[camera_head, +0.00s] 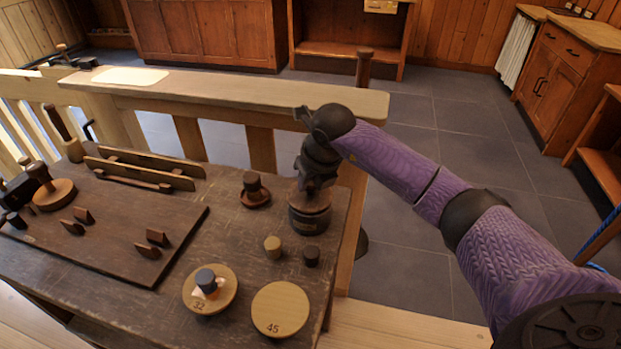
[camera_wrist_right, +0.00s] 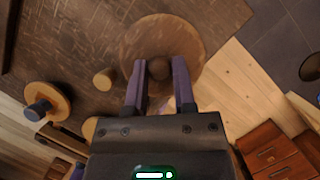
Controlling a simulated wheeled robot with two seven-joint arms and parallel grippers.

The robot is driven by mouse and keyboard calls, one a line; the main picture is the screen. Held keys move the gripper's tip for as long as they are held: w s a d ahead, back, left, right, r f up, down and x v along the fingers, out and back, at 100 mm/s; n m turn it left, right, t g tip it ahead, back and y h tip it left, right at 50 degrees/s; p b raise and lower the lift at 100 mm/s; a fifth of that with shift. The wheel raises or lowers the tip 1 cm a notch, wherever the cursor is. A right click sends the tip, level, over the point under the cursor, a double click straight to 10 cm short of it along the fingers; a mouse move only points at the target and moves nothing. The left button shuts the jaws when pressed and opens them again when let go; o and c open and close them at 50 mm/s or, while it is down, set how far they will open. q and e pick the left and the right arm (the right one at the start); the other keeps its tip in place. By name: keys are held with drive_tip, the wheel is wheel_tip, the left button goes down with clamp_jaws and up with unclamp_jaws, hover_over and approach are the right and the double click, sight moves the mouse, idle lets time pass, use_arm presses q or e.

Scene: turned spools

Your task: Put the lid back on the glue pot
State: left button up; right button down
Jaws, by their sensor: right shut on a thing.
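The dark, round glue pot (camera_head: 309,220) with a small label stands near the right edge of the dark work board. My right gripper (camera_head: 315,183) points down over it and is shut on the knob of a round brown lid. In the right wrist view the lid (camera_wrist_right: 160,35) spreads around the knob, which sits between the fingertips (camera_wrist_right: 159,75). The lid is over the pot's mouth; I cannot tell whether it rests on the rim or hangs just above. My left gripper is not in view.
A brown knobbed disc (camera_head: 255,192) stands left of the pot. A light peg (camera_head: 273,246), a dark peg (camera_head: 312,257) and round discs marked 32 (camera_head: 191,300) and 45 (camera_head: 281,309) stand in front. A wooden rail (camera_head: 230,88) runs behind.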

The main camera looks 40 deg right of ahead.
idle(0.7)
drive_tip(key=shift+f, duration=0.1)
unclamp_jaws()
idle(0.4)
wheel_tip(320, 180, up, 7)
drive_tip(key=p, duration=0.6)
clamp_jaws()
idle(0.5)
